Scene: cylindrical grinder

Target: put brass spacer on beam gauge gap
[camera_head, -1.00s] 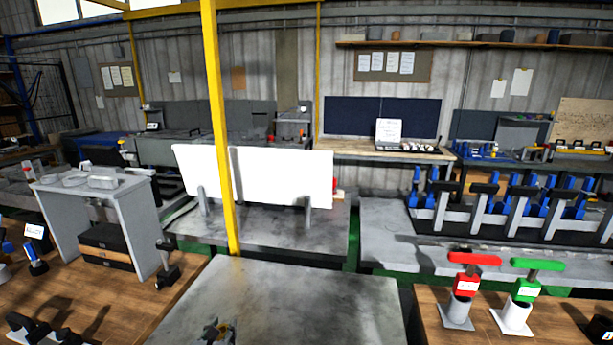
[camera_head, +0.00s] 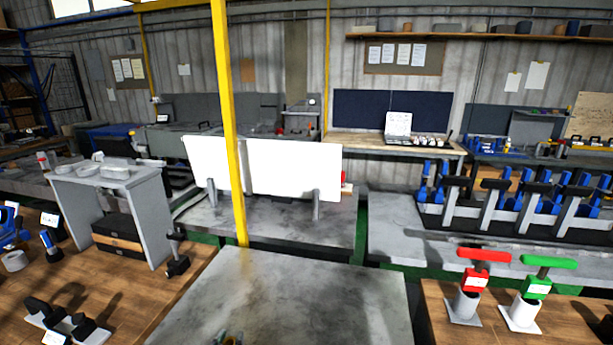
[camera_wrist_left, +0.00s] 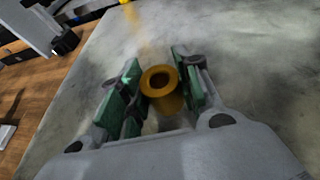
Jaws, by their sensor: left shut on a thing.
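The brass spacer (camera_wrist_left: 162,86) is a short hollow cylinder with a flanged rim, seen in the left wrist view. My left gripper (camera_wrist_left: 160,84) is shut on it, with a green-faced finger on either side, and holds it over the grey slab. In the head view only a small tip of this gripper (camera_head: 232,339) shows at the bottom edge. I cannot tell which thing is the beam gauge. My right gripper is not in view.
A bare grey slab (camera_head: 290,300) lies ahead, with a yellow post (camera_head: 230,130) beyond it. A wooden bench (camera_head: 130,305) with black stands (camera_head: 65,322) is on the left. Red (camera_head: 467,300) and green (camera_head: 525,305) T-handled tools stand on the right bench.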

